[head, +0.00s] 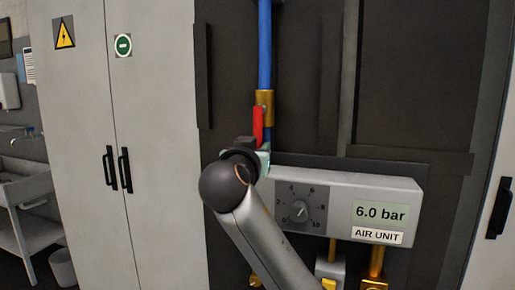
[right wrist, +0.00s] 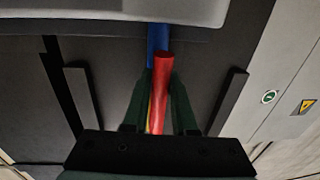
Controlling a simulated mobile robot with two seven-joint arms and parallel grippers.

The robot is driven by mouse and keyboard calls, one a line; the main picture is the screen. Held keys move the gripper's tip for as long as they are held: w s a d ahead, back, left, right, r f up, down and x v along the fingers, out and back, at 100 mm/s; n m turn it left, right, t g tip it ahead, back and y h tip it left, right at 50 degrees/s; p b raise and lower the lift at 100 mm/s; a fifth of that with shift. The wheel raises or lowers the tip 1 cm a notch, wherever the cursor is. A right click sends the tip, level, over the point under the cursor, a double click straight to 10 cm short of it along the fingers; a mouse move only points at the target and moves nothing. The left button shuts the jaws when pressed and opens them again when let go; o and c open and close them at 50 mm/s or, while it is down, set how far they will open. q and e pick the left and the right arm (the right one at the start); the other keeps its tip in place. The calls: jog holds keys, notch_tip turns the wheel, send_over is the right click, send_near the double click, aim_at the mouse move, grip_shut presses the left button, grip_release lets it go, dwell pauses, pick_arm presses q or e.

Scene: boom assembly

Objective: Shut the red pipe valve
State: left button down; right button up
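The red valve handle (head: 258,125) hangs down from a brass fitting (head: 264,98) on the upright blue pipe (head: 265,45), roughly in line with the pipe. My right gripper (head: 262,152) is at the lower end of the handle, partly hidden behind my dark wrist. In the right wrist view, the red handle (right wrist: 161,90) stands between the two dark fingers of my right gripper (right wrist: 160,100). A strip of pipe shows between the left finger and the handle, so the fingers look open around it. Contact on the right side cannot be told. My left gripper is not in view.
A grey air unit (head: 345,187) with a dial and a "6.0 bar" display juts out right beside and below my right gripper. Brass fittings (head: 375,265) sit below it. A grey cabinet (head: 160,150) stands to the left. Dark panels back the pipe.

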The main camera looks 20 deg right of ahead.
grip_shut()
dwell(0.9)
